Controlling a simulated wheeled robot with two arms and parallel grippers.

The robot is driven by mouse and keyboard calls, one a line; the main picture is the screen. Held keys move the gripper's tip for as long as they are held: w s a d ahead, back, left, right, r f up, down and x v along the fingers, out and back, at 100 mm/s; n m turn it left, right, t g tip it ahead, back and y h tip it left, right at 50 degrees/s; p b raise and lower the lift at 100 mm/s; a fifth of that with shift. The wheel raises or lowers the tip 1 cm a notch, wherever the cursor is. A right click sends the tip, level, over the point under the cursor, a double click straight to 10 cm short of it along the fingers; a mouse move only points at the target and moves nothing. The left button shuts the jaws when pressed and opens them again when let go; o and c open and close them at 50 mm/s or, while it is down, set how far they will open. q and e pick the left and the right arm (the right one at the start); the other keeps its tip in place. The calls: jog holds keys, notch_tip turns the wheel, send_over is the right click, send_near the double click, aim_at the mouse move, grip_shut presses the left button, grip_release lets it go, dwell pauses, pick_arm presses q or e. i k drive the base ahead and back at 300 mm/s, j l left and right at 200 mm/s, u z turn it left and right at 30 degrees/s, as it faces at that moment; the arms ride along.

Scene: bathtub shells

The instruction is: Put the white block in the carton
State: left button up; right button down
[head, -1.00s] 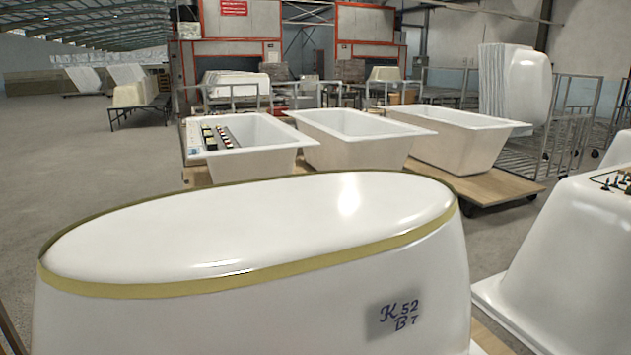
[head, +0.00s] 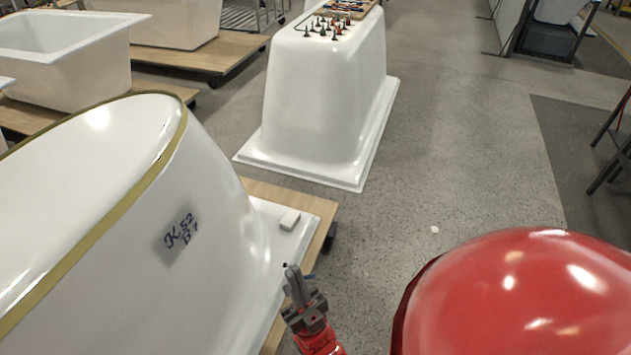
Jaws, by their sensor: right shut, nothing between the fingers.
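The white block (head: 289,219) is a small, light block. It lies on the flat white rim at the foot of the large upturned tub shell (head: 215,190) marked "K 52". My right gripper (head: 294,272), grey on a red wrist, is shut with nothing between its fingers. In the picture it is just below the block and apart from it, by the edge of the rim. I cannot tell its height over the rim. No carton shows in the head view. My left gripper is not in view.
The tub shell stands on a wooden pallet (head: 322,207). Another upturned shell (head: 325,105) stands behind, with several small dark objects (head: 327,27) on top. Open tubs (head: 65,60) stand at the upper left.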

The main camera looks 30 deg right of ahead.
aim_at(288, 223)
jog(key=z, duration=0.85)
jog(key=i+l+u, duration=0.15)
jog(key=u, duration=0.2)
jog(key=i+l+u, duration=0.15)
jog(key=u, duration=0.2)
jog(key=i+l+u, duration=0.15)
jog(key=l+u, duration=0.2)
jog(key=i+l, duration=0.15)
jog(key=l, duration=0.2)
jog(key=i+l+u, duration=0.1)
jog(key=l, duration=0.25)
jog(key=i+l, duration=0.1)
jog(key=l, duration=0.25)
jog(key=i+l+u, duration=0.1)
jog(key=l, duration=0.3)
jog(key=i+l, duration=0.15)
jog(key=l, duration=0.2)
